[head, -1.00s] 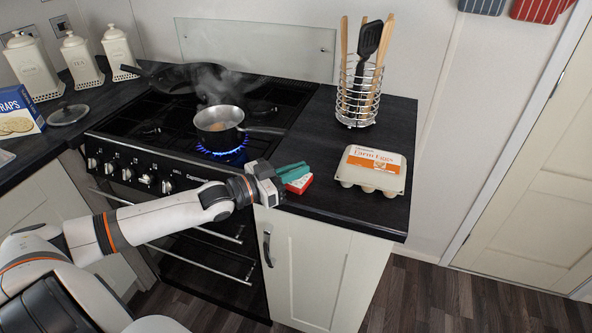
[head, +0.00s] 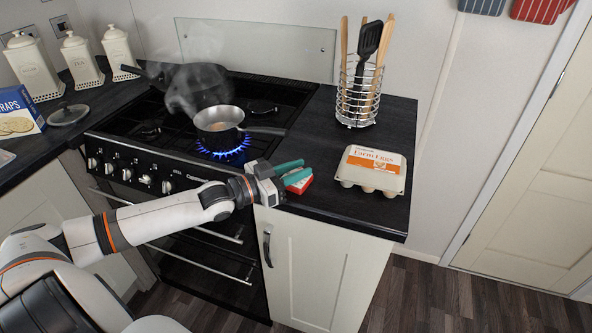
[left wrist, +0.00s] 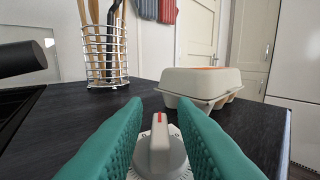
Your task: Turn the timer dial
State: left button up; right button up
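The timer (head: 301,187) is a small red and white block on the dark worktop by the front edge, partly hidden by my gripper in the head view. In the left wrist view its pale grey dial (left wrist: 160,152) has a raised grip bar with a red mark, pointing up in the picture. My left gripper (head: 297,171) has teal fingers; in the wrist view they (left wrist: 159,104) are spread, one on each side of the dial, with gaps beside the grip bar. It is open and holds nothing. My right gripper is not in view.
An egg carton (head: 373,169) sits right of the timer, with a wire utensil holder (head: 359,95) behind. A steaming saucepan (head: 218,126) stands over a lit blue flame on the hob at the left. Some worktop between timer and carton is clear.

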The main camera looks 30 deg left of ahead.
pick_arm(q)
jog(key=shift+o, duration=0.3)
jog(key=shift+s+a+f, duration=0.1)
jog(key=shift+s+a, duration=0.15)
jog(key=shift+s, duration=0.2)
jog(key=p+v, duration=0.2)
jog(key=v, duration=0.9)
jog(key=shift+p, duration=0.35)
jog(key=p+x, duration=1.1)
jog(key=x, duration=0.1)
jog(key=shift+c, duration=0.2)
